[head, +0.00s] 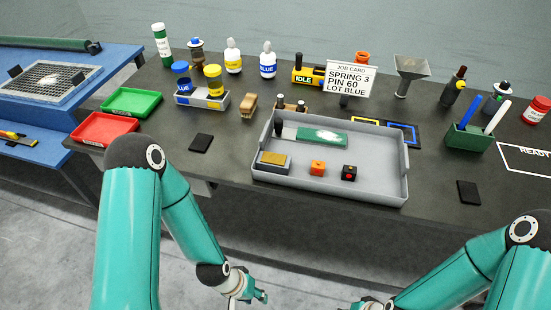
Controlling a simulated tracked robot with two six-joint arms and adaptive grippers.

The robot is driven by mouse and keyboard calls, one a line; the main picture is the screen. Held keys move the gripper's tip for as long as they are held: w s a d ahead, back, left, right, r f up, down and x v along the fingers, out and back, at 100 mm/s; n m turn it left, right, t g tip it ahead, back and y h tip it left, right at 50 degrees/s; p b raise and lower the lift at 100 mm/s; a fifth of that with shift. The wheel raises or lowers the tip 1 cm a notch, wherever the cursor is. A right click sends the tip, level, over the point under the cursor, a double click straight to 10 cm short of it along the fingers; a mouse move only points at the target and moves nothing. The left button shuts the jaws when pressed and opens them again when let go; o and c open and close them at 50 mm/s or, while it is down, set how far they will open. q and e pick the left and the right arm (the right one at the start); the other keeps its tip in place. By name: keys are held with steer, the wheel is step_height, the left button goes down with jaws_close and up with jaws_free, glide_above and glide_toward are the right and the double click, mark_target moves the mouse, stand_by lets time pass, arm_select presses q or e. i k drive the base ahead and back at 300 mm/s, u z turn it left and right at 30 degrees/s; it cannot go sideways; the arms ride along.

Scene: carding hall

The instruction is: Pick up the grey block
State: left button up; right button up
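A grey block (271,168) with a tan top sits in the left front corner of the grey tray (330,189) on the dark table. My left gripper (259,295) hangs low in front of the table, below and apart from the block. It looks empty, but its fingers are small and partly hidden, so I cannot tell how far they are apart. My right gripper (368,304) is at the bottom edge of the picture, partly cut off, away from the tray.
Green (131,102) and red (104,129) trays stand left. Bottles and a job card (352,79) stand behind. Dark pads (201,143) lie on bare table.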

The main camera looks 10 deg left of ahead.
mark_target(269, 161)
steer(key=k, duration=1.3)
steer(key=u, duration=0.5)
steer(key=i, duration=1.5)
steer(key=u, duration=0.05)
